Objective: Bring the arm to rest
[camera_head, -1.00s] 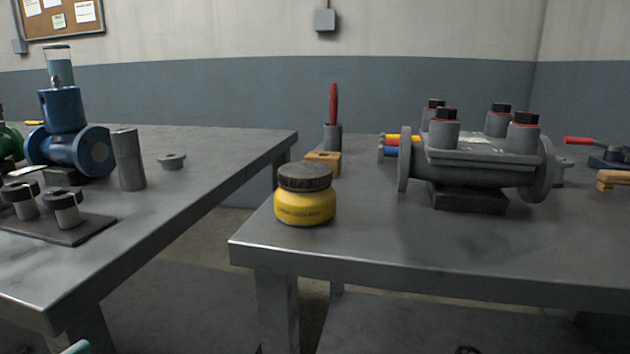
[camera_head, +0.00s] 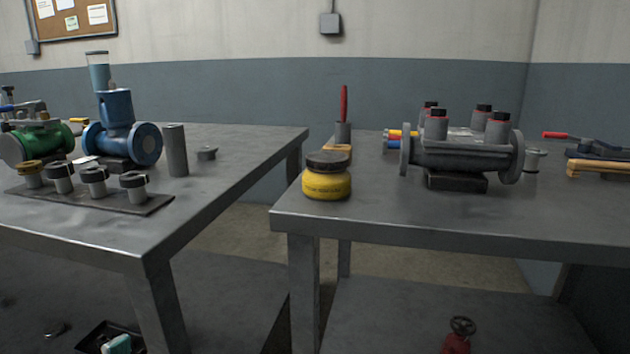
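Neither of my grippers and no part of my arms shows in the head view. Two grey metal tables stand ahead with a gap between them. On the right table (camera_head: 420,215) a yellow jar with a dark lid (camera_head: 327,184) stands near the left corner. On the left table (camera_head: 215,175) stand a blue valve with a clear cylinder (camera_head: 117,125) and a green valve (camera_head: 35,142).
A plate with several capped posts (camera_head: 115,200) lies near the left table's front edge. A grey cylinder (camera_head: 175,150) stands beside the blue valve. A red-handled tool (camera_head: 344,103) stands upright. Below are a red valve (camera_head: 458,338) and a dark tray (camera_head: 100,330). Floor shows between the tables.

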